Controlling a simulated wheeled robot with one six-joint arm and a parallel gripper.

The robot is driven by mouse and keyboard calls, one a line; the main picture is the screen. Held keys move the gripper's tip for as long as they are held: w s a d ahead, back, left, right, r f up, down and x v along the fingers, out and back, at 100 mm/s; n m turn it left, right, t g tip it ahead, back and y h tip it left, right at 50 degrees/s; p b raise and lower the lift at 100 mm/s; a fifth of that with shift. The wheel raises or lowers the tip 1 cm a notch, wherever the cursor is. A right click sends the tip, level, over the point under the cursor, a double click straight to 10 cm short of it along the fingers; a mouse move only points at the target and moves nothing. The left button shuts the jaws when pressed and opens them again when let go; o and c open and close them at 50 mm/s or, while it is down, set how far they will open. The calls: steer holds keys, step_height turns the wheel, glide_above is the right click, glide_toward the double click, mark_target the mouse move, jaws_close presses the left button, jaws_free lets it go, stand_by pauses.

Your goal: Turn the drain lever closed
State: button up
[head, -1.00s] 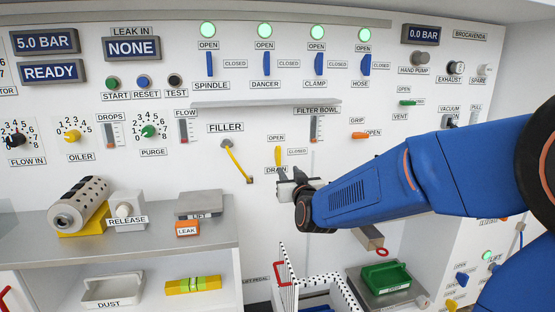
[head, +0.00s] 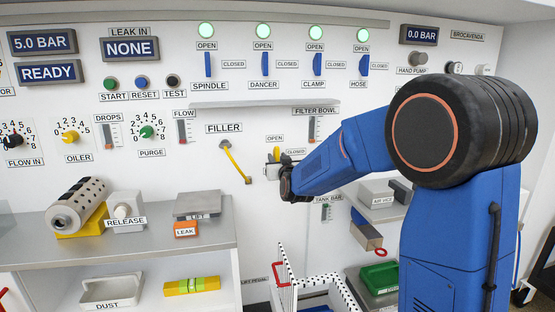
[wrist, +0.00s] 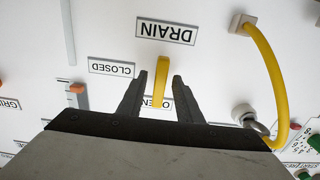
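The yellow drain lever (head: 277,153) is on the white panel, pointing up toward its OPEN label (head: 275,138). The CLOSED label (head: 296,152) is to its right. In the wrist view, which is upside down, the lever (wrist: 161,84) stands between the fingers of my gripper (wrist: 160,77), pointing at the partly hidden OPEN label. A gap shows on each side of it, so my gripper is open around it, apart from it.
The filter bowl gauge (head: 313,129) is above right. A bench (head: 150,242) with tools stands lower left, a dotted bin (head: 320,288) below.

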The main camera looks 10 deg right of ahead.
steer(key=shift+w, duration=0.3)
jaws_close()
